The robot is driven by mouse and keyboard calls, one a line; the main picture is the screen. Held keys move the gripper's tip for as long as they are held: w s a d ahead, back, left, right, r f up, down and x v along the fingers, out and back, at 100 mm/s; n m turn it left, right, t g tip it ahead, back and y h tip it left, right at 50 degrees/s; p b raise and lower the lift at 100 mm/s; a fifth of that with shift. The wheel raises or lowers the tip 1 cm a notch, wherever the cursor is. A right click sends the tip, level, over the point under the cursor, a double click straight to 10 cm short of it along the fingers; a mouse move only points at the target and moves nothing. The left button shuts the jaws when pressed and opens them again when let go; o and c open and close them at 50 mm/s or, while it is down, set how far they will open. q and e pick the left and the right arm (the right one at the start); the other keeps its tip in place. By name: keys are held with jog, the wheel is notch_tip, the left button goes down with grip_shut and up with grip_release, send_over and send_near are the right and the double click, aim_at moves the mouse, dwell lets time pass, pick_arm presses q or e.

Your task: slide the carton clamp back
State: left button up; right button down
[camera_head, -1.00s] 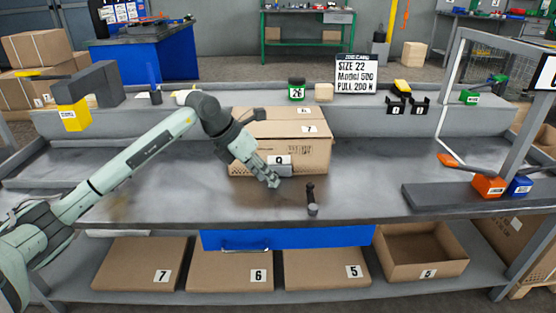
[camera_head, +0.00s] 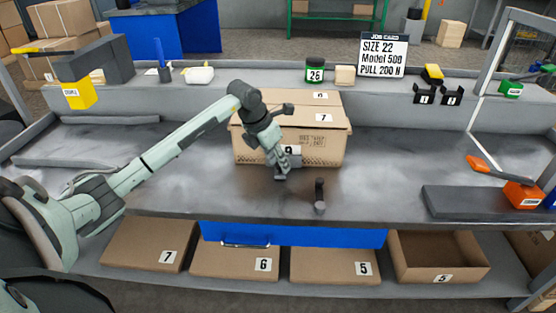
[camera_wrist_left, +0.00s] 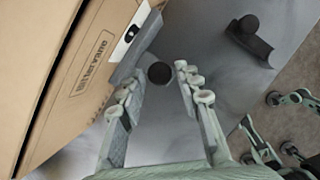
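The carton (camera_head: 325,148) stands on the bench, with number labels on it. A grey plate, which I take for the carton clamp (camera_wrist_left: 128,62), is at the carton's front face in the left wrist view, with a round black knob (camera_wrist_left: 159,73) by it. In the head view the plate (camera_head: 295,161) is small and partly hidden by my left gripper (camera_head: 280,176). In the left wrist view this gripper (camera_wrist_left: 158,86) is open, with the knob showing between its fingertips. I cannot tell if they touch it. My right gripper does not show in the head view.
A dark upright post (camera_head: 320,193) stands on the bench right of my left gripper; it also shows in the wrist view (camera_wrist_left: 250,35). Pale jointed parts, perhaps my right gripper (camera_wrist_left: 290,125), show at the wrist view's right.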

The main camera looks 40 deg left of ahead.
pick_arm(q)
jog(key=shift+f, duration=0.15)
pick_arm(e)
jog(key=shift+w, duration=0.2)
pick_arm(q)
jog(key=shift+w, duration=0.1)
grip_shut()
pick_arm(e)
jog(key=shift+r, duration=0.1)
